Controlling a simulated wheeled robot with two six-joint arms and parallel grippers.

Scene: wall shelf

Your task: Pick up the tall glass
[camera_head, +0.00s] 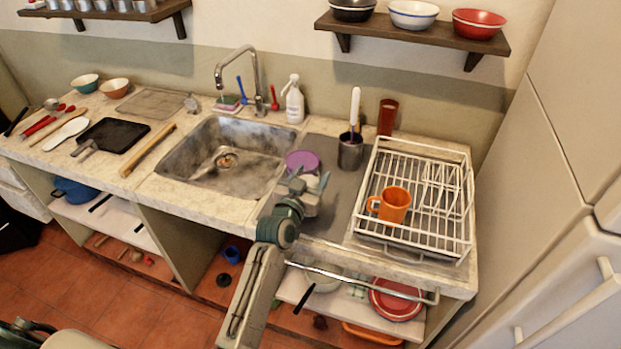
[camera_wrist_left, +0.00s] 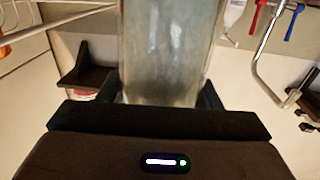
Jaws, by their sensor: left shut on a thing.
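The tall glass (camera_wrist_left: 168,50) fills the upper middle of the left wrist view. It is clear, greyish and straight-sided. My left gripper (camera_head: 311,186) is shut on it, with a dark finger on each side of its lower part in the wrist view. In the head view the gripper is over the counter to the right of the sink, and the glass is hard to make out there. Its far end is cut off in the wrist view. My right gripper is not in view.
A purple-topped container (camera_head: 303,160) is just behind the gripper. A grey metal holder with utensils (camera_head: 350,152), a tall red-brown cup (camera_head: 387,117) and a white dish rack (camera_head: 462,215) with an orange mug (camera_head: 392,205) stand to the right. The sink (camera_head: 225,158) is left.

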